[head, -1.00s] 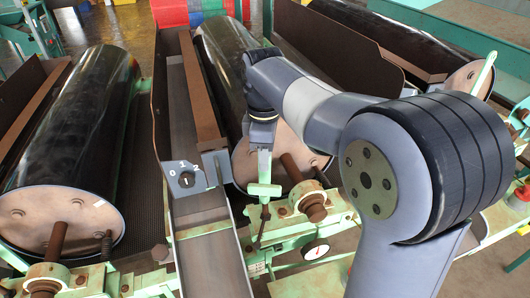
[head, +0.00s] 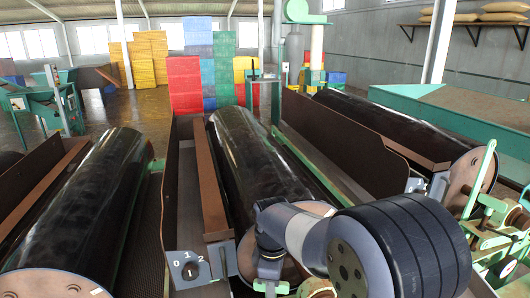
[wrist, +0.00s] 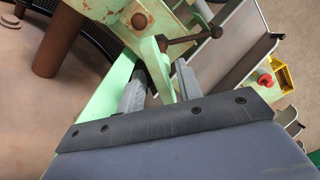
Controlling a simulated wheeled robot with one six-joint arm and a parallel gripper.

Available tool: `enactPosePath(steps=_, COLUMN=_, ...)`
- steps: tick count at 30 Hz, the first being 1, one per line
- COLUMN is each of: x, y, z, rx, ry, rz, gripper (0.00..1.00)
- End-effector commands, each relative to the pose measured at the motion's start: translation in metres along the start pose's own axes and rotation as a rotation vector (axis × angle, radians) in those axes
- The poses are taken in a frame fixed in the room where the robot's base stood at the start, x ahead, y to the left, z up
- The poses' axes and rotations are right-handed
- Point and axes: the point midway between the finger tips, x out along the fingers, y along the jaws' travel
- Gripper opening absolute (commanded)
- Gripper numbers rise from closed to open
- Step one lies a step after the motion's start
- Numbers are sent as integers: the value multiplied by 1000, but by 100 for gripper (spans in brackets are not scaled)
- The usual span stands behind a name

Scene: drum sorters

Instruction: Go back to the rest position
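My gripper (wrist: 160,88) shows in the wrist view with its two grey fingers apart. A pale green lever (wrist: 157,58) of the drum machine runs between or just beyond the fingers. I cannot tell whether they touch it. In the head view my arm reaches in from the lower right, and its wrist hangs in front of the middle drum (head: 252,160). The gripper's fingers are hard to make out there, low in the picture.
A dial box (head: 188,270) marked 0, 1, 2 sits left of my wrist. A left drum (head: 85,205) and a right drum (head: 375,125) flank the middle one. Stacked coloured crates (head: 185,85) stand behind. A red button (wrist: 265,80) shows in the wrist view.

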Motion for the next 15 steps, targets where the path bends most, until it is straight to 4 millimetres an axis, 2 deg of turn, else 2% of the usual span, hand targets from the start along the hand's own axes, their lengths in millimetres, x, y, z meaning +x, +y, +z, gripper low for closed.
enactPosePath(steps=14, x=-2, y=0, z=0, rx=-37, ry=1, rz=1, gripper=34)
enactPosePath(steps=15, x=-7, y=1, z=-1, rx=-41, ry=2, rz=4, gripper=34)
